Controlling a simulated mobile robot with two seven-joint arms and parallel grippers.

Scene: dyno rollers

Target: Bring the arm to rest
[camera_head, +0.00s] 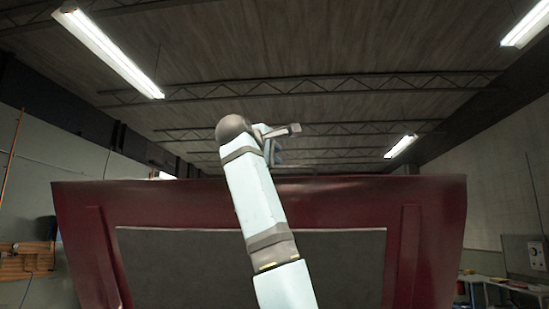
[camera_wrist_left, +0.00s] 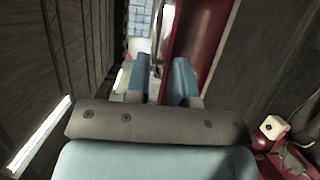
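My left arm rises from the bottom middle of the head view in front of a raised dark red panel. My left gripper (camera_head: 285,131) is at its upper end, near the panel's top edge, small and partly hidden behind the arm's wrist. In the left wrist view the left gripper (camera_wrist_left: 157,78) shows two light blue fingers standing apart, with a gap between them. A thin grey rod-like part shows beyond the gap; I cannot tell how far off it is. My right gripper is in neither view.
The dark red panel (camera_head: 165,206), like a raised car hood with a grey inset (camera_head: 345,265), fills the lower middle. Ceiling lamps (camera_head: 110,50) hang above. A workbench (camera_head: 500,283) stands at the far right. The wrist view shows red bodywork (camera_wrist_left: 207,28) close beside the fingers.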

